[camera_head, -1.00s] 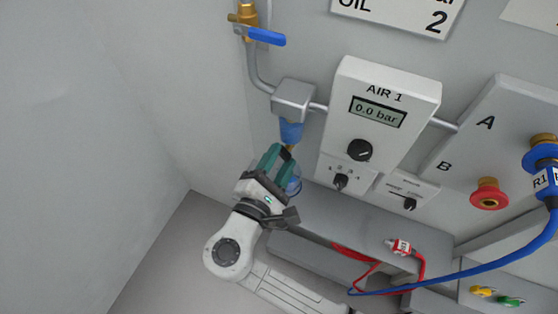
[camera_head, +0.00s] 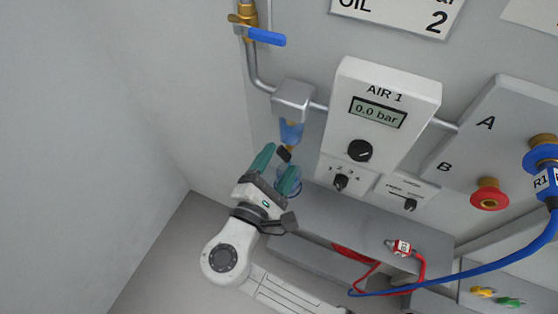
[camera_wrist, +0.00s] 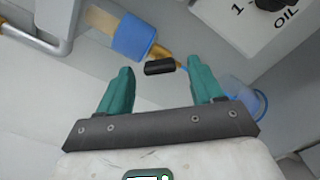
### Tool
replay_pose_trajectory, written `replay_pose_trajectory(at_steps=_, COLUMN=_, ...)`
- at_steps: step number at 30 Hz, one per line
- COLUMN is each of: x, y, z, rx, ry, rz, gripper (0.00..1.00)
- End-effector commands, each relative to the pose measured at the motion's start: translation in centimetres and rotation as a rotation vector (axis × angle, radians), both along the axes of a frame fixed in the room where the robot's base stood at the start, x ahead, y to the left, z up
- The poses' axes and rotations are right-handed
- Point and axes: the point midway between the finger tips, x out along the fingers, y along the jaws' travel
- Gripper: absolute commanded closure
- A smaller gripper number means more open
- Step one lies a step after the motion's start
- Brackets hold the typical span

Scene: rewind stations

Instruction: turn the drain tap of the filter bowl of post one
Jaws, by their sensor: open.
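The filter bowl (camera_head: 291,132) hangs under a grey block on the pipe, left of the AIR 1 panel. Its blue part also shows in the wrist view (camera_wrist: 133,38). A brass drain tap (camera_wrist: 161,53) comes out of its lower end and carries a short black handle (camera_wrist: 159,67), also visible in the head view (camera_head: 284,154). My gripper (camera_head: 280,163) is open, with teal fingers. In the wrist view the handle lies crosswise between the fingertips, apart from both. It appears at or just beyond the tips; the exact depth is unclear.
A clear blue cup (camera_wrist: 245,96) sits below the tap, close by the right finger. The AIR 1 panel (camera_head: 380,105) with its knobs is to the right. A grey ledge (camera_head: 345,222) lies below. A blue-handled valve (camera_head: 264,38) is above.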

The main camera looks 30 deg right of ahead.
Motion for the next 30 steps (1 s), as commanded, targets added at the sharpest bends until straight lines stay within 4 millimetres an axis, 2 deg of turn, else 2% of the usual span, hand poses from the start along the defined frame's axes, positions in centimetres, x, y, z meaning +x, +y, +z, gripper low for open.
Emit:
replay_pose_trajectory(at_steps=9, x=-3.4, y=4.9, z=-0.1, rx=0.0, ry=0.0, rz=0.006, gripper=0.34)
replay_pose_trajectory(at_steps=15, x=-5.1, y=7.2, z=-0.1, rx=0.0, ry=-0.001, rz=0.004, gripper=0.34)
replay_pose_trajectory(at_steps=21, x=-5.9, y=8.1, z=-0.1, rx=-0.001, ry=0.001, rz=0.001, gripper=0.34)
replay_pose_trajectory(at_steps=30, x=-5.9, y=8.1, z=-0.1, rx=0.0, ry=0.001, rz=0.002, gripper=0.34)
